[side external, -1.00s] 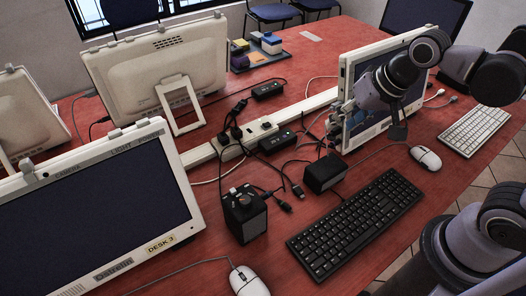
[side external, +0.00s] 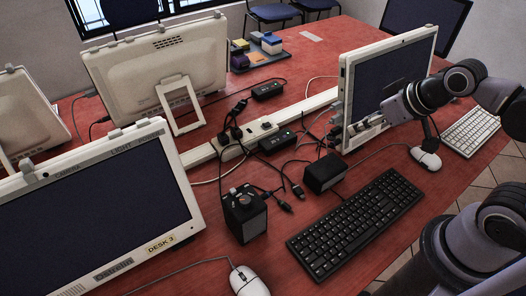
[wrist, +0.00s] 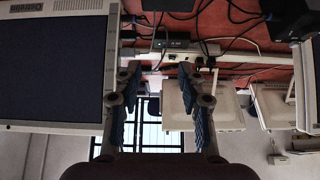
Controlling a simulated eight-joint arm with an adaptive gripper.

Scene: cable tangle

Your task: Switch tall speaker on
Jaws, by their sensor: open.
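The tall speaker (side external: 245,217) is a black upright box with a round knob on its top. It stands on the red desk, left of the keyboard, in the side view. A lower black speaker box (side external: 324,174) sits to its right. My gripper (side external: 340,130) is at the lower left part of the right monitor, well away from the tall speaker. Its fingers are apart and empty in the wrist view (wrist: 159,78). A black box (wrist: 285,18) shows at the top right there; I cannot tell which speaker it is.
The right monitor (side external: 388,75) stands beside my gripper. A power strip (side external: 240,140) with adapters and tangled cables (side external: 290,182) lies behind the speakers. A black keyboard (side external: 355,222) and a mouse (side external: 248,281) are in front. The Desk 3 monitor (side external: 95,215) is to the left.

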